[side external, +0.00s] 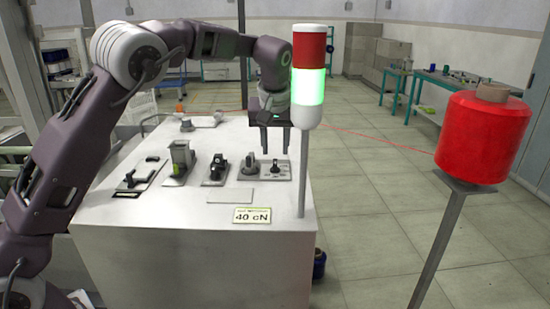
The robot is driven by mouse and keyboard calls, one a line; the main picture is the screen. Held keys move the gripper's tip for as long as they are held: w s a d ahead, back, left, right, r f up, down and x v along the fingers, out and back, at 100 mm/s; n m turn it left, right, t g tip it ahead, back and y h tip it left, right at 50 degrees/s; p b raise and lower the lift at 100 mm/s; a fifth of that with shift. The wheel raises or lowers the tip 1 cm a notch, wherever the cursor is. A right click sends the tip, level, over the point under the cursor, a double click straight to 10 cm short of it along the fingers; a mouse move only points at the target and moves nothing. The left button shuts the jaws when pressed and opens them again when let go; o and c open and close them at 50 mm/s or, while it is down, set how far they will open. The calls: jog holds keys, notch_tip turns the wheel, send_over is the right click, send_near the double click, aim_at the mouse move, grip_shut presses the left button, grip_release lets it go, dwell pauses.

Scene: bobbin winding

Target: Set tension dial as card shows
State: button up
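A yellow-edged card (252,215) reading "40 cN" is on the front edge of the white worktop (180,212). A grey plate near the worktop's right side carries a dark-topped knob (249,165) and, to its right, a smaller black knob (275,170). One of these looks like the tension dial; its setting is too small to read. My gripper (275,150) points down with its two fingers apart and nothing visible between them. In this view it appears just above the small black knob, apart from it.
A lever plate (135,182), a green-marked block (181,160) and a black mechanism (216,168) stand left of the knobs. A signal tower (309,85), lit green, rises at the right corner. Red thread runs from the red spool (484,138) behind my gripper.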

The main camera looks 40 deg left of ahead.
aim_at(275, 161)
jog(key=x, duration=0.4)
jog(key=shift+w+a+f, duration=0.1)
jog(key=shift+f, duration=0.2)
grip_shut()
jog(key=shift+m, duration=0.3)
jog(key=m+h, duration=0.1)
jog(key=m, duration=0.3)
jog(key=shift+a+t+h, duration=0.15)
jog(key=shift+t+h, duration=0.15)
jog(key=shift+h, duration=0.1)
jog(key=shift+m+h, duration=0.8)
jog(key=shift+m, duration=1.3)
grip_release()
